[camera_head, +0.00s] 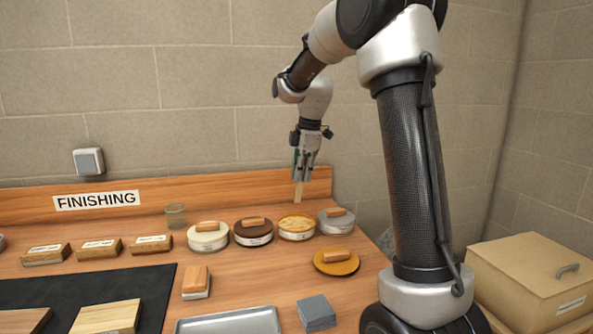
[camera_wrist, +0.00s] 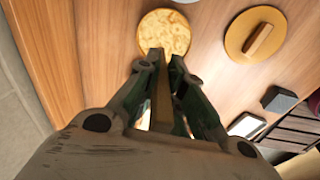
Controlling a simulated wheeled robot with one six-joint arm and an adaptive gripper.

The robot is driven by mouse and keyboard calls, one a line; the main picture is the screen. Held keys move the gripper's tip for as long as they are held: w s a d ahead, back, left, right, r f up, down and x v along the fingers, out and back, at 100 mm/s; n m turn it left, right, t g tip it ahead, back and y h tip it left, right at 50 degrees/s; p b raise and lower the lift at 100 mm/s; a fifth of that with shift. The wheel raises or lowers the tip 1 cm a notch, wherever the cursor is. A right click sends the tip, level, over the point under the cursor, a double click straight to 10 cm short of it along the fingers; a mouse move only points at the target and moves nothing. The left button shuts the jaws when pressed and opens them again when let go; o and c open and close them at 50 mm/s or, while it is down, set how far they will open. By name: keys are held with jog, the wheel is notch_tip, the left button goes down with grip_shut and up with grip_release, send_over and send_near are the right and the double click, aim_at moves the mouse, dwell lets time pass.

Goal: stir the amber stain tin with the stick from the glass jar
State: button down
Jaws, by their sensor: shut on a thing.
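The amber stain tin (camera_head: 297,235) stands open on the bench, its mottled amber surface showing; it is also in the wrist view (camera_wrist: 163,24). An amber lid with a wooden handle (camera_head: 336,268) lies in front of it, and shows in the wrist view (camera_wrist: 236,38). My gripper (camera_head: 303,178) is shut on a pale wooden stick (camera_head: 298,194), which points down with its lower end near the tin's far rim, seemingly above it. In the wrist view the stick (camera_wrist: 162,105) runs between the fingers (camera_wrist: 164,58). The glass jar (camera_head: 176,217) stands at the left, with no stick visible in it.
A cream tin (camera_head: 208,243) and a brown tin (camera_head: 253,238) stand left of the amber tin; a grey tin (camera_head: 336,227) stands close at its right. A grey block (camera_head: 316,313), metal tray (camera_head: 230,325) and wooden blocks lie nearer. A wooden backboard (camera_head: 180,189) runs behind.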

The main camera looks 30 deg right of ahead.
aim_at(300, 200)
jog(key=shift+w, duration=0.45)
jog(key=shift+f, duration=4.7)
jog(key=shift+a, duration=0.15)
